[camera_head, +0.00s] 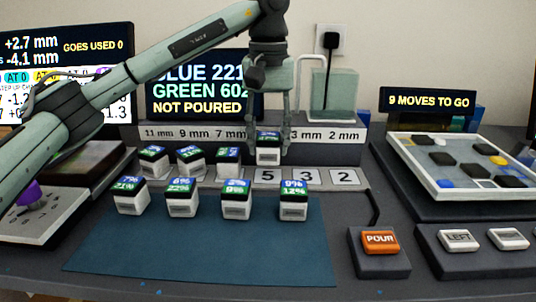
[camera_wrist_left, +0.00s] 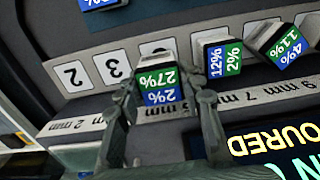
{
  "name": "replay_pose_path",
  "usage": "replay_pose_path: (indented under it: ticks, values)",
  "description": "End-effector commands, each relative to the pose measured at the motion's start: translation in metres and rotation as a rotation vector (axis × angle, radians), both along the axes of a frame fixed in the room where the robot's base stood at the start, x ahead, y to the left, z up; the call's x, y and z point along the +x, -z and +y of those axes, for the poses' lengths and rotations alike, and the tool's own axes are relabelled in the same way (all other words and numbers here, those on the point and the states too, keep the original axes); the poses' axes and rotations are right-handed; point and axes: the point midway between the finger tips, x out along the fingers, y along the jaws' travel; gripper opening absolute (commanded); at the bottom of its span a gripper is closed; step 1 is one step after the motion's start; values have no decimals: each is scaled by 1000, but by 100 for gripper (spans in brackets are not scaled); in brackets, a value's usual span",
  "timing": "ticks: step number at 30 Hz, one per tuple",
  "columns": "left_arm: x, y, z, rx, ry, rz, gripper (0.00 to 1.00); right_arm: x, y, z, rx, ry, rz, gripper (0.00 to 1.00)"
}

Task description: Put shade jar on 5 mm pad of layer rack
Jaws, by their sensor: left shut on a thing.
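My left gripper (camera_head: 269,130) points down and is shut on a shade jar (camera_head: 268,155) with a blue and green top. The left wrist view shows this jar (camera_wrist_left: 160,84), marked 27% and 2%, between the two fingers. The layer rack (camera_head: 210,133) carries thickness labels; the held jar and gripper hide the 5 mm label in the head view. The 5 mm pad (camera_head: 267,177) shows just below and in front of the jar; whether they touch I cannot tell. Jars stand at the 11, 9 and 7 mm places. My right gripper is out of view.
Several jars (camera_head: 236,206) stand on the blue mat (camera_head: 200,250). The 3 mm pad (camera_head: 308,177) and 2 mm pad (camera_head: 344,177) are bare. A jar (camera_wrist_left: 214,57) stands close beside the held one. The POUR button (camera_head: 380,242) is at front right.

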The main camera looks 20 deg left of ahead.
Motion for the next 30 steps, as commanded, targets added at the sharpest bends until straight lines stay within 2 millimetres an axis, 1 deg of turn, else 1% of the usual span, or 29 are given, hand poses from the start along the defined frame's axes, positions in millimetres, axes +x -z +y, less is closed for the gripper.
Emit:
replay_pose_path:
  ticks: [3,6,14,18,19,21,23,24,30]
  values:
    - [-1,20,1,2,0,4,6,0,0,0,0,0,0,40]
    - [-1,31,1,0,0,2,6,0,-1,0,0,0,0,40]
    - [-1,32,1,1,0,0,6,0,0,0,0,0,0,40]
    - [-1,36,1,1,0,0,6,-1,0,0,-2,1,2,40]
    - [-1,35,1,1,0,0,40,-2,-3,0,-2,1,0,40]
    - [-1,35,1,1,0,1,48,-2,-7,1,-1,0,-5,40]
    - [-1,35,1,1,0,1,56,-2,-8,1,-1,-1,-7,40]
    - [-1,35,1,1,0,1,58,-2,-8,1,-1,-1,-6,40]
    - [-1,35,1,1,0,1,58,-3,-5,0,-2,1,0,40]
